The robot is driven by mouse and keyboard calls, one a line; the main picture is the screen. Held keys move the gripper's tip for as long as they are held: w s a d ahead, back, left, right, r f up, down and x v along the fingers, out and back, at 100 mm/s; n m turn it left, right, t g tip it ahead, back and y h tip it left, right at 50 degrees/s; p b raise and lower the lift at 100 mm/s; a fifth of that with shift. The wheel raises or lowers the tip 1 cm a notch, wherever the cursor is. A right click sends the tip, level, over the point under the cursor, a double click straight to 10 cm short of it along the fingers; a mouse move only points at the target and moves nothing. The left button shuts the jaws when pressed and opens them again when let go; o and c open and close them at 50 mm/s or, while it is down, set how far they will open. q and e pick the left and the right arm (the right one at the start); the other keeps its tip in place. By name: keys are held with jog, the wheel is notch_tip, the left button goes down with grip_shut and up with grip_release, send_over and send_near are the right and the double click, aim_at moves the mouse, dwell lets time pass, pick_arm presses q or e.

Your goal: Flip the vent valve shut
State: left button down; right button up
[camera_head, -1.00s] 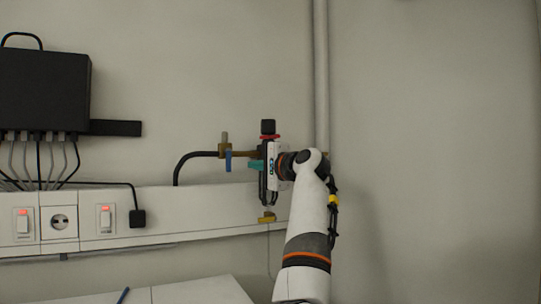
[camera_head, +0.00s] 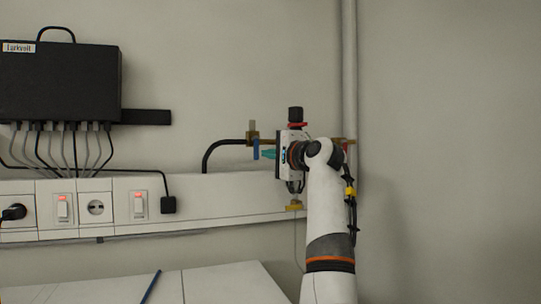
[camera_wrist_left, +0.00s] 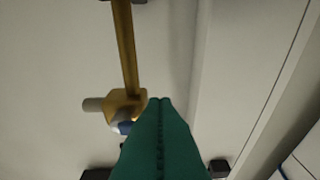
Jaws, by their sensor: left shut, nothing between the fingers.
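A brass valve (camera_head: 252,135) with a hanging blue lever (camera_head: 256,149) sits on the pipe run at the wall. In the left wrist view, its brass body (camera_wrist_left: 123,105) stands at the end of a brass pipe, and the blue lever (camera_wrist_left: 124,127) is partly hidden by my fingers. My left gripper (camera_head: 265,154) has teal fingers, shut and empty, just right of the lever. The fingertips also show in the left wrist view (camera_wrist_left: 160,101), beside the valve body; I cannot tell whether they touch the lever. No label shows which valve is the vent valve.
A black knob with a red ring (camera_head: 296,115) rises behind my wrist. A second brass fitting with red (camera_head: 346,142) is at the grey vertical pipe (camera_head: 349,75). A white trunking (camera_head: 235,190) with switches runs below. A black box (camera_head: 60,82) hangs at left.

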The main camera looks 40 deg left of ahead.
pick_arm(q)
jog(key=shift+s+a+f+m+b, duration=0.15)
jog(key=shift+m+b, duration=0.2)
jog(key=shift+m, duration=0.35)
jog(key=shift+m, duration=0.3)
jog(key=shift+f+m+t+y+b, duration=0.15)
jog(key=shift+m+t+y+b, duration=0.15)
jog(key=shift+m+b, duration=0.2)
jog(key=shift+s, duration=0.1)
